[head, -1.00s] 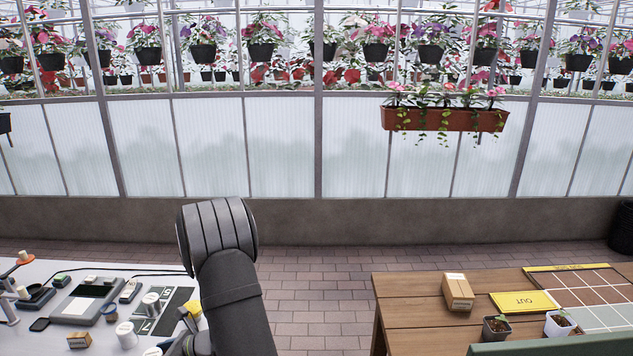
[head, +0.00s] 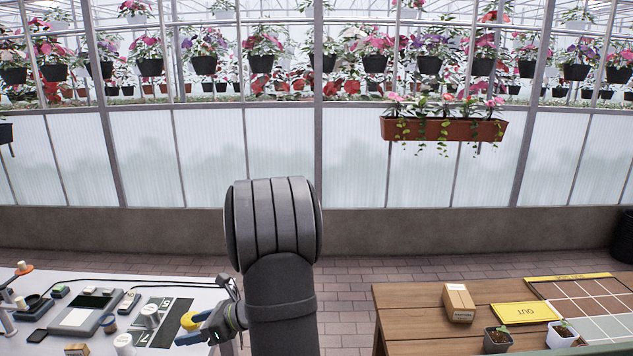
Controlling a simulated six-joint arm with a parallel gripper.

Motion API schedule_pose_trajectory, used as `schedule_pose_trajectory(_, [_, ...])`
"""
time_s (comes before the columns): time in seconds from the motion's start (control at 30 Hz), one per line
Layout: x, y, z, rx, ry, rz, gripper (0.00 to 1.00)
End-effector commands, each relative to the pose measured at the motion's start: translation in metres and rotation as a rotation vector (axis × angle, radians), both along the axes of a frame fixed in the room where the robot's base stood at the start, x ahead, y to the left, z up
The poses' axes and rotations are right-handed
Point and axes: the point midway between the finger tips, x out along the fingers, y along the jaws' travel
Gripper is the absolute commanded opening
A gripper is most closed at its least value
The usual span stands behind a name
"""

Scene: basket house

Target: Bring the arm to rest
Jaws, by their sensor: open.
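My arm rises in the middle of the head view, with its large grey elbow in front of the far wall. My gripper (head: 192,329), with blue parts, is low at the right end of the white table (head: 215,283), partly hidden behind my arm. Its jaws are open and I see nothing held between them.
The white table carries a grey device (head: 86,314), white cups and small items. Brick floor (head: 345,290) lies between.

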Motion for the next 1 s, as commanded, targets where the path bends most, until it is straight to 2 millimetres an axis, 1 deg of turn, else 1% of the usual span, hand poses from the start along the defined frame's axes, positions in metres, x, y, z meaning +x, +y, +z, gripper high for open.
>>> schedule_pose_trajectory(0.03, [0.005,0.01,-0.002,0.0,0.002,-0.003,0.67])
schedule_pose_trajectory(0.3, [0.038,0.054,-0.005,0.0,0.001,-0.061,0.67])
schedule_pose_trajectory(0.5, [0.058,0.089,-0.006,0.002,0.002,-0.104,0.67])
schedule_pose_trajectory(0.73, [0.076,0.131,-0.007,0.002,0.004,-0.156,0.67])
schedule_pose_trajectory(1.0, [0.091,0.184,-0.006,0.002,0.003,-0.216,0.67])
